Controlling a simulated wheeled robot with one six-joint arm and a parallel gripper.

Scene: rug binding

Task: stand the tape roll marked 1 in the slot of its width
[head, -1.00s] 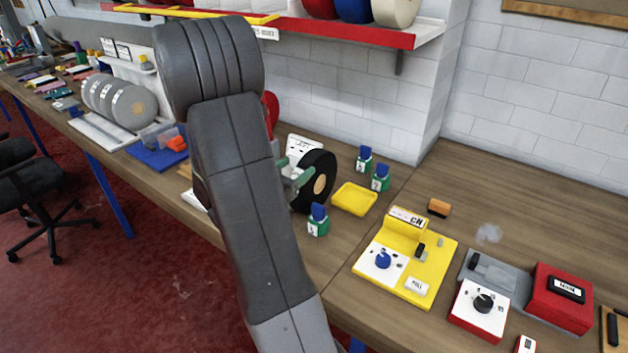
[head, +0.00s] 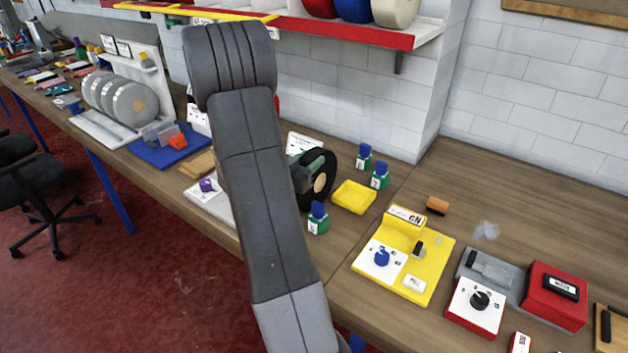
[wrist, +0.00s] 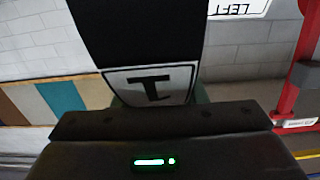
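The tape roll marked 1 (head: 330,172) is black with a tan core and stands on edge on the bench, right of my arm, in the head view. In the wrist view the roll (wrist: 135,30) is straight ahead and very close, its white label reading 1. My gripper (head: 312,166) has green fingers; one lies across the upper left of the roll's near face. In the wrist view slivers of green show on both sides of the label, so the fingers straddle the roll. Whether they press on it is not clear. The slot does not show clearly; my arm hides part of the bench.
A yellow tray (head: 354,197) and several green bottles with blue caps (head: 318,218) stand close to the roll. A yellow machine (head: 405,255) and a red and grey one (head: 555,295) are at right. A rack of grey discs (head: 130,103) is at left.

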